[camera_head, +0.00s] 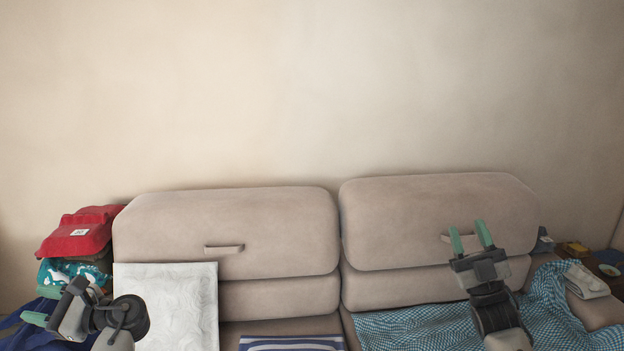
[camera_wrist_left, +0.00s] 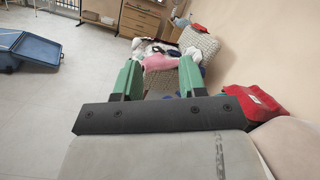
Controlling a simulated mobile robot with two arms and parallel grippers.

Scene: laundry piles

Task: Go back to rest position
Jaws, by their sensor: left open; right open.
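My left gripper (camera_head: 40,305) is at the lower left of the head view, in front of the pile at the sofa's left end, with its green fingers pointing left. In the left wrist view the left gripper (camera_wrist_left: 160,80) shows two green fingers apart with nothing between them. My right gripper (camera_head: 469,237) is in front of the right sofa cushion. Its green fingers point up and are spread, with nothing between them.
A beige sofa (camera_head: 250,225) stands against the wall. It holds a red folded cloth (camera_head: 78,232), a white pillow (camera_head: 180,295), a striped cloth (camera_head: 290,343) and a blue checked cloth (camera_head: 420,325). An open blue suitcase (camera_wrist_left: 36,48) lies on the floor.

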